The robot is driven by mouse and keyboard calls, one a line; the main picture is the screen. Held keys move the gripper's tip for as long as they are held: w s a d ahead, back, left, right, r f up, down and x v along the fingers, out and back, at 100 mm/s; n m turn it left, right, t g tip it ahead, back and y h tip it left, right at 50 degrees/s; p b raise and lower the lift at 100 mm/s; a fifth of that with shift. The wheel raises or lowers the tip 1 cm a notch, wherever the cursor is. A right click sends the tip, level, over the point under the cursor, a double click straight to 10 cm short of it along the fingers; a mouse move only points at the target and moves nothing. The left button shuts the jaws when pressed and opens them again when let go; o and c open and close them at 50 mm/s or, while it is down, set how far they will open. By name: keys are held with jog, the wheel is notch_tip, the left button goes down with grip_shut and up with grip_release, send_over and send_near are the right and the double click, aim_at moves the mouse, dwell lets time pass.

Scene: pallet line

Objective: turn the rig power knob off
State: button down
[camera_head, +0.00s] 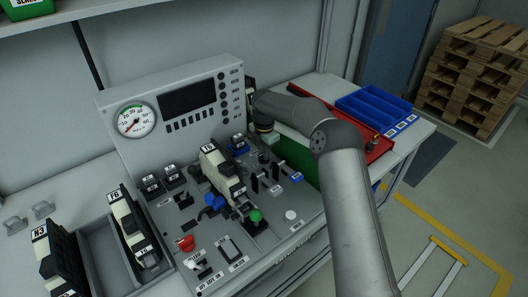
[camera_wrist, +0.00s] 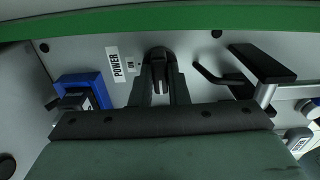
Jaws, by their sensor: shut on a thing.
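The rig power knob (camera_wrist: 158,55) is black and sits on the grey panel in the wrist view, beside a white POWER label (camera_wrist: 116,65) and a small ON mark (camera_wrist: 131,64). My gripper (camera_wrist: 160,90) has its dark fingers shut on the knob, one on each side. The knob's pointer lies roughly up and down in the wrist view. In the head view my gripper (camera_head: 267,136) is over the right rear of the rig's deck, and I cannot make out the knob there.
A black lever handle (camera_wrist: 262,64) stands close right of my gripper, and a blue-framed part (camera_wrist: 84,90) is close left. In the head view, a gauge (camera_head: 136,121), a green button (camera_head: 256,216) and a red button (camera_head: 186,243) are on the rig. A blue bin (camera_head: 372,110) is right.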

jog(key=c, duration=1.4)
grip_release()
notch_tip(320, 180, up, 18)
jog(key=shift+f+b, duration=0.25)
jog(key=shift+b, duration=0.1)
